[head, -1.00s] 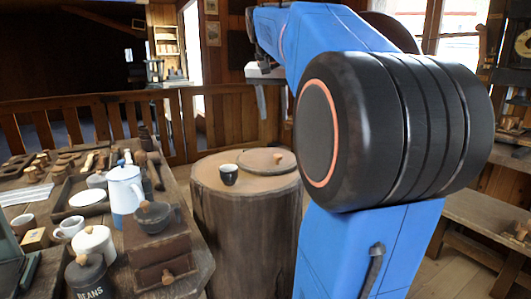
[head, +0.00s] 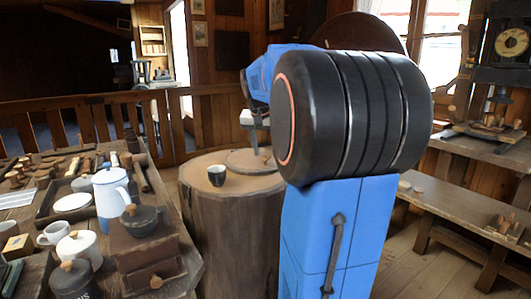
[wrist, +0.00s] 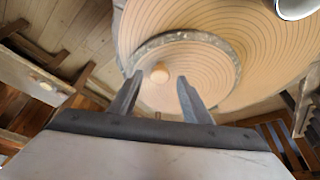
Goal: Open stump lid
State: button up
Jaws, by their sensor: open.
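The stump (head: 230,235) stands upright in the middle of the head view, with growth rings on its top. A round wooden lid (head: 243,162) lies on the stump top; in the wrist view the lid (wrist: 207,68) shows a dark rim. My gripper (wrist: 154,82) is open over the lid, a finger on each side of the knob in the picture; I cannot tell the height gap. In the head view my gripper (head: 258,138) is partly hidden by my arm.
A dark cup (head: 216,176) stands on the stump top beside the lid; its white rim also shows in the wrist view (wrist: 297,8). A crowded table with a white coffee pot (head: 111,199) is at left. A bench (head: 460,200) is at right.

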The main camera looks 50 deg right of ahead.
jog(key=shift+w+d+f, duration=0.1)
jog(key=shift+d+f, duration=0.1)
jog(key=shift+f, duration=0.45)
jog(key=shift+c, duration=0.6)
grip_shut()
jog(key=shift+w+r, duration=0.1)
jog(key=shift+r, duration=0.05)
